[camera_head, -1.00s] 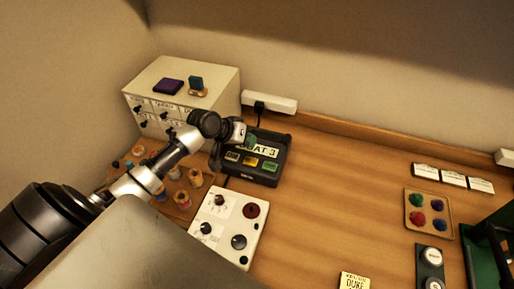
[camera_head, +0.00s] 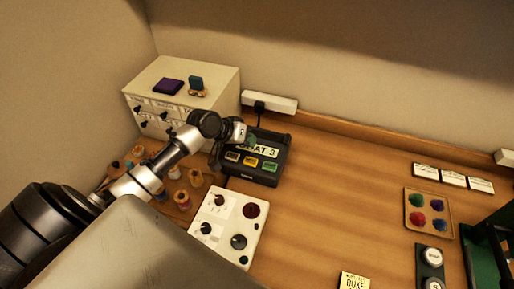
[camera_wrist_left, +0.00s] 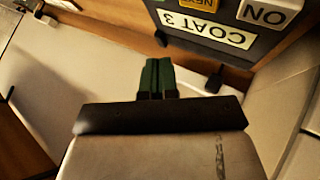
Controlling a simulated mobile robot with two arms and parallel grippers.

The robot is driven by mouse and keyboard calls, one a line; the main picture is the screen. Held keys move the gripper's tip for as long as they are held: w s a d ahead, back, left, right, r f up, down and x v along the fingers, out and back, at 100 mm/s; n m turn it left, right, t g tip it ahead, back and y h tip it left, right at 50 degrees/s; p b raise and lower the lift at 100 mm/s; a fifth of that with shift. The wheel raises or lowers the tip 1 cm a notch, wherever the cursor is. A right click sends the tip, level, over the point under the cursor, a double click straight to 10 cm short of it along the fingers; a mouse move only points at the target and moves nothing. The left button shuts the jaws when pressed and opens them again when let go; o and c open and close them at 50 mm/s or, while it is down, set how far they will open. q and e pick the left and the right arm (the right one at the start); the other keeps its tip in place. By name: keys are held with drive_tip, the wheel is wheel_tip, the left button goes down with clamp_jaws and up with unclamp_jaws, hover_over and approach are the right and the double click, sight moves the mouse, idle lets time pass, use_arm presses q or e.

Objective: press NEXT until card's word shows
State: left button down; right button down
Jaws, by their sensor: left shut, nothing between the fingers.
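A dark box (camera_head: 262,178) stands at the back of the table, left of centre. Its display strip (camera_head: 265,151) reads COAT 3; the strip is upside down in the left wrist view (camera_wrist_left: 208,30). Below the strip are a pale button (camera_head: 232,157), a yellow NEXT button (camera_head: 250,161) and a green button (camera_head: 270,166). A yellow card (camera_head: 354,282) at the front edge reads DUKE under a smaller line. My left gripper (camera_head: 250,139) is shut and empty at the box's back left, by the strip. Its green fingertips (camera_wrist_left: 158,76) are together, apart from the buttons. My right gripper is not in view.
A white panel with knobs (camera_head: 226,228) stands in front of the box. Thread spools (camera_head: 195,177) and a small drawer cabinet (camera_head: 207,88) are at the left. A power strip (camera_head: 270,101) lies behind. The middle of the table is clear.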

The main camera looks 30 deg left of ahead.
sight(250, 162)
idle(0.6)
use_arm(q)
drive_tip(key=shift+w+d+r+m, duration=0.2)
drive_tip(key=shift+r+m, duration=0.2)
drive_tip(key=shift+m, duration=0.5)
drive_tip(key=r+m, duration=0.1)
drive_tip(key=m, duration=0.4)
drive_tip(key=r+m+b, duration=0.1)
drive_tip(key=m, duration=0.5)
drive_tip(key=s+r+m, duration=0.1)
drive_tip(key=m, duration=0.5)
drive_tip(key=shift+d+g+h+b, duration=0.2)
drive_tip(key=shift+g+h+b, duration=0.1)
drive_tip(key=shift+h, duration=0.1)
drive_tip(key=shift+f, duration=0.1)
wheel_tip(250, 162, down, 9)
drive_tip(key=b, duration=0.6)
drive_tip(key=shift+r, duration=0.2)
drive_tip(key=shift+f+b, duration=0.15)
drive_tip(key=shift+b, duration=0.25)
drive_tip(key=shift+f, duration=0.25)
